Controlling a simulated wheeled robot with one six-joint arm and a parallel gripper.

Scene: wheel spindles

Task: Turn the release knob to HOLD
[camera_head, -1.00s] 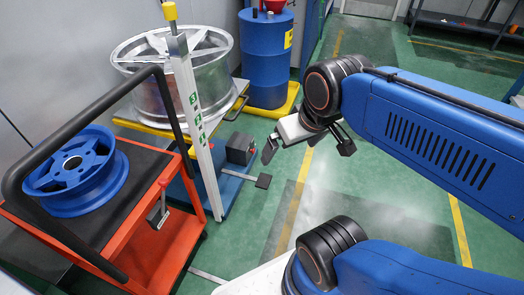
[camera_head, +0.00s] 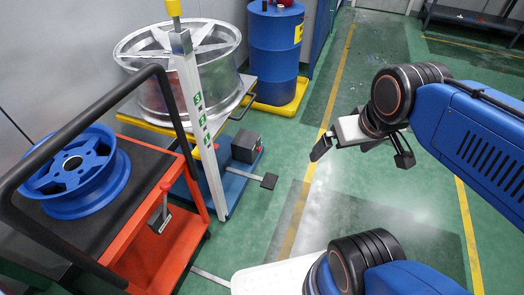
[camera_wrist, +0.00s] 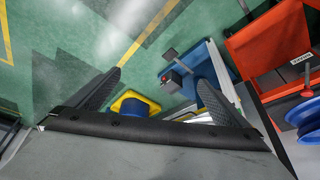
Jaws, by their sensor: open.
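No part is legibly marked as the release knob or HOLD. The post has a yellow top (camera_head: 173,8) and green-white labels. My gripper (camera_head: 362,152) is open and empty, over the floor to the right of the box and apart from everything. Its open fingers show in the wrist view (camera_wrist: 160,82).
A silver wheel (camera_head: 222,75) lies on the yellow-edged stand behind the post. A blue wheel (camera_head: 88,170) lies on the orange cart, under its black handle. A blue barrel (camera_head: 272,50) stands in a yellow tray (camera_head: 290,105). Green floor lies open below my gripper.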

